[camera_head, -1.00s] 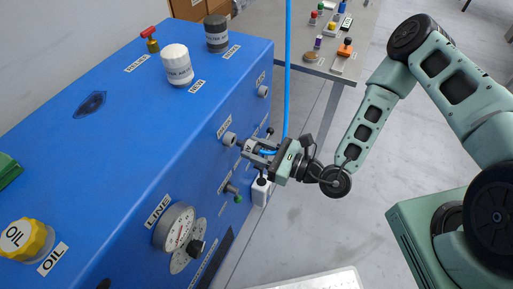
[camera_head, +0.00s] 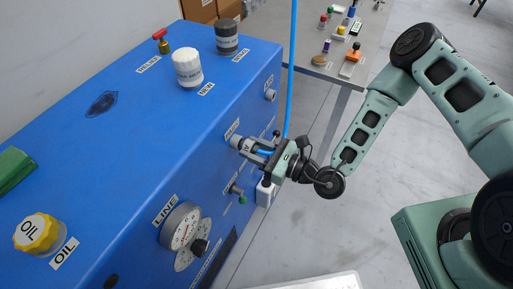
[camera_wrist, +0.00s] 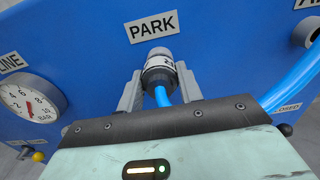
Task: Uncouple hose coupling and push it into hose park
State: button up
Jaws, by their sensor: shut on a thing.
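The hose coupling (camera_wrist: 158,73), a dark and pale cylinder with a blue hose (camera_wrist: 292,88) behind it, is between my gripper's fingers (camera_wrist: 159,92) in the wrist view. My gripper (camera_head: 251,147) is shut on it. The coupling lines up with the hose park (camera_wrist: 159,52), a grey stub under the PARK label (camera_wrist: 152,28). The two appear to touch, but I cannot tell how deep the coupling sits. In the head view the hose park (camera_head: 235,141) is right at my fingertips, which mostly hide the coupling.
Another grey fitting (camera_head: 270,95) is on the same blue panel face, farther back. A LINE gauge (camera_head: 181,226) and a green-tipped valve (camera_head: 238,192) are nearer. The hose (camera_head: 291,60) hangs from above behind my gripper. Open floor lies to the right.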

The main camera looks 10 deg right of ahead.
jog(key=shift+w+a, duration=0.2)
jog(key=shift+a, duration=0.05)
jog(key=o, duration=1.2)
jog(key=b+v, duration=0.2)
jog(key=v, duration=1.5)
jog(key=shift+s+d, duration=0.1)
jog(key=shift+d, duration=0.05)
